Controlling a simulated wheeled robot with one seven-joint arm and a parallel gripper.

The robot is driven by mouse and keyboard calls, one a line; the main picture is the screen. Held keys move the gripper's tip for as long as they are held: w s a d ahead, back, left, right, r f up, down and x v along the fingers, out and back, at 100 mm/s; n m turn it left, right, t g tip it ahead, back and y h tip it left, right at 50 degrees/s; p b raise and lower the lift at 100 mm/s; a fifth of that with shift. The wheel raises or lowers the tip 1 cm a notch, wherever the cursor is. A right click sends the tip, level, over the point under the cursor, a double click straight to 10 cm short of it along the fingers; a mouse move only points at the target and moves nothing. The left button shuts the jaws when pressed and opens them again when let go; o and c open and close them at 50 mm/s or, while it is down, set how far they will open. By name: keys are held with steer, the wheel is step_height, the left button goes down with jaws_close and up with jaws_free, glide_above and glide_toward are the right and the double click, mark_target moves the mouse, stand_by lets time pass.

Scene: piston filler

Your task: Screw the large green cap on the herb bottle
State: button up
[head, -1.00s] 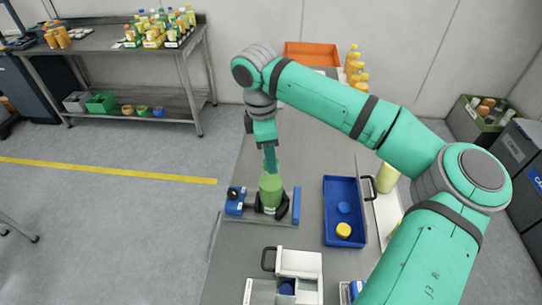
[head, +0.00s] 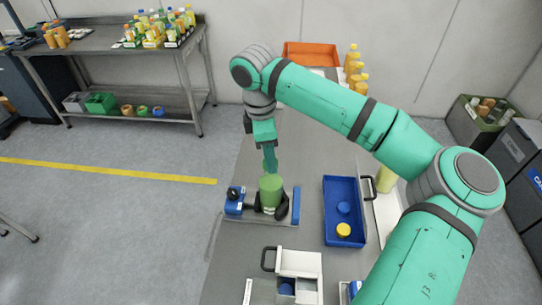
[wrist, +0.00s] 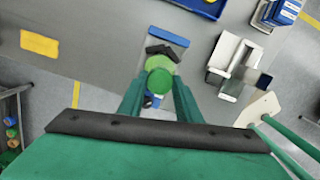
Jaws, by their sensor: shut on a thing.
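The herb bottle (head: 271,196) is green and stands upright in a blue clamp fixture (head: 234,203) with dark jaws, on the grey bench. In the wrist view the large green cap (wrist: 158,83) is a round green disc over the lighter green bottle (wrist: 161,63). My gripper (head: 270,172) points down from above onto the bottle's top. Its two fingers stand on either side of the cap in the wrist view (wrist: 158,92), shut on it. The fingers hide the seam between cap and bottle, so I cannot tell how far the cap sits on the thread.
A blue tray (head: 328,232) with a blue cap (head: 343,208) and a yellow cap (head: 343,230) lies right of the fixture. A white box with a dark handle (head: 300,262) stands in front. An orange tray (head: 310,48) and several orange bottles (head: 357,75) are at the far end.

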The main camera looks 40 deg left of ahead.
steer(key=shift+w+f, duration=0.1)
steer(key=shift+f, duration=0.15)
steer(key=shift+f, duration=0.25)
steer(key=shift+d, duration=0.1)
stand_by(0.4)
steer(key=shift+f, duration=0.55)
stand_by(0.9)
